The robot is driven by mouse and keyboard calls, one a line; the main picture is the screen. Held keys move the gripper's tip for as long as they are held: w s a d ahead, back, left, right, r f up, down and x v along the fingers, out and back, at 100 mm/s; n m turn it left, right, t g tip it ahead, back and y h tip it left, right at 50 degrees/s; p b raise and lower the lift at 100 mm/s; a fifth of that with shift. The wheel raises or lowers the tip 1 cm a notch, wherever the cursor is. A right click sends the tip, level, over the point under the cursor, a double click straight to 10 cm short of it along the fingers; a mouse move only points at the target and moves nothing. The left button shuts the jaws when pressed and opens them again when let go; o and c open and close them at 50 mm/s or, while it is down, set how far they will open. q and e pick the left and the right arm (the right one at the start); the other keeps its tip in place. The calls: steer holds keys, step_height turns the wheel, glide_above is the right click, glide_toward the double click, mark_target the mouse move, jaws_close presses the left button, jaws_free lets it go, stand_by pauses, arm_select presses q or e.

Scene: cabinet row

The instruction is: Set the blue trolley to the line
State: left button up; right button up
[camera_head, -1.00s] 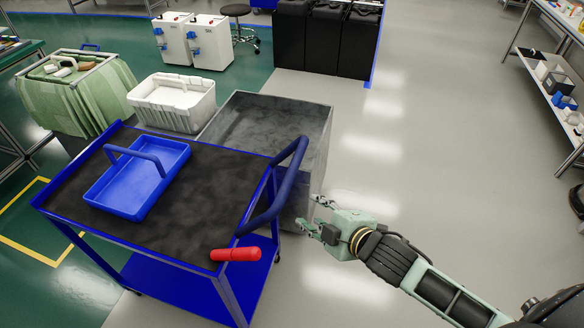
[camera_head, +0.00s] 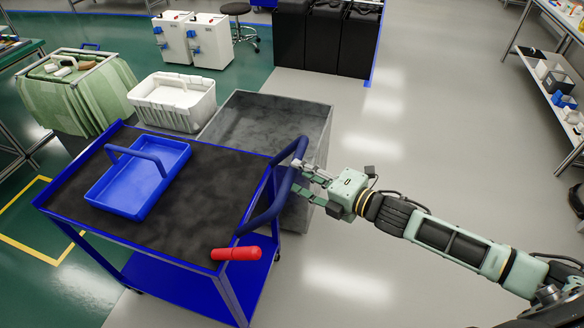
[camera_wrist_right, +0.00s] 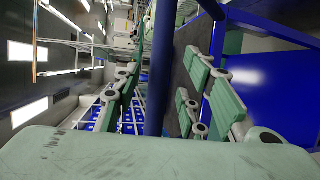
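The blue trolley (camera_head: 190,262) stands at the lower left with a dark top and a raised blue push handle (camera_head: 270,205) on its right side. My right gripper (camera_head: 300,177) is at the upper part of this handle. In the right wrist view the blue handle bar (camera_wrist_right: 160,65) runs between the spread fingers (camera_wrist_right: 160,95), with gaps showing on both sides. The gripper is open, not closed on the bar. A yellow line (camera_head: 42,256) is marked on the green floor left of the trolley. My left gripper is not in view.
A blue tray with a handle (camera_head: 115,205) and a red cylinder (camera_head: 235,254) lie on the trolley top. A grey bin (camera_head: 310,160) stands close behind it, beside a white basket (camera_head: 180,120) and a green-draped cart (camera_head: 60,105). The grey floor at right is clear.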

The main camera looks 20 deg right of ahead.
mark_target(292, 170)
steer(key=shift+x, duration=1.95)
jaws_close()
